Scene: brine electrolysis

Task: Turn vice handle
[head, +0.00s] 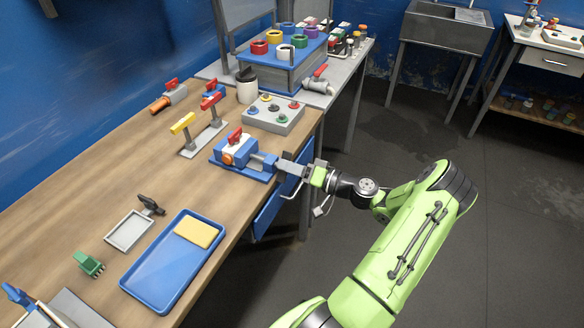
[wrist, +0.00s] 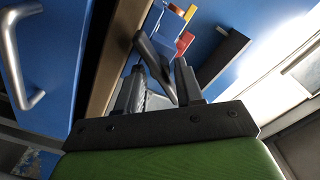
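The blue vice (head: 242,158) stands at the table's front edge, with a red lever and an orange part on top. It also shows in the wrist view (wrist: 172,24). My gripper (head: 286,167) is at the vice's right end, just past the table edge. In the wrist view my gripper (wrist: 158,82) has its two fingers apart. The dark grey vice handle (wrist: 154,58) runs slantwise between them. I see a gap beside the handle, and I cannot tell whether either finger touches it. In the head view the handle is mostly hidden by my gripper.
A grey button box (head: 274,114) and a white cup with a dark lid (head: 247,86) stand behind the vice. A valve stand (head: 203,138) is to its left. A blue tray (head: 172,262) lies nearer. A drawer handle (wrist: 17,62) sticks out below the table. Floor at right is clear.

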